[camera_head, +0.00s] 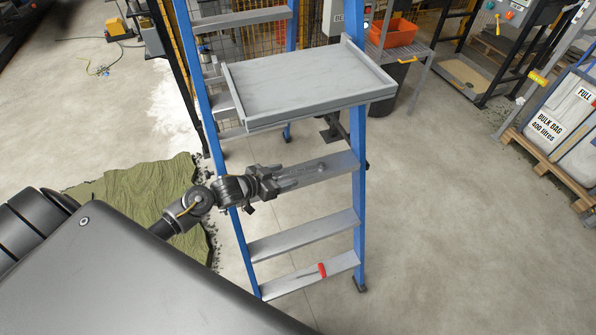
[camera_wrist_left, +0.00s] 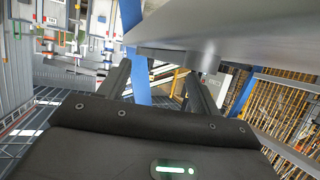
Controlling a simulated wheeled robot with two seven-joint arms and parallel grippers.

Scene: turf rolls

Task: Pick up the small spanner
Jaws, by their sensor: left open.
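In the left wrist view, a grey piece with a rounded end (camera_wrist_left: 178,52) shows along the step's edge beyond my open fingers (camera_wrist_left: 158,75). I cannot tell whether the fingers touch it. My right gripper is not in view.
The blue ladder (camera_head: 358,215) stands around my gripper, with the grey tray (camera_head: 305,85) above it. A red item (camera_head: 322,270) sits on the lowest step. Green turf (camera_head: 140,190) lies to the left. An orange bin (camera_head: 395,32) stands behind.

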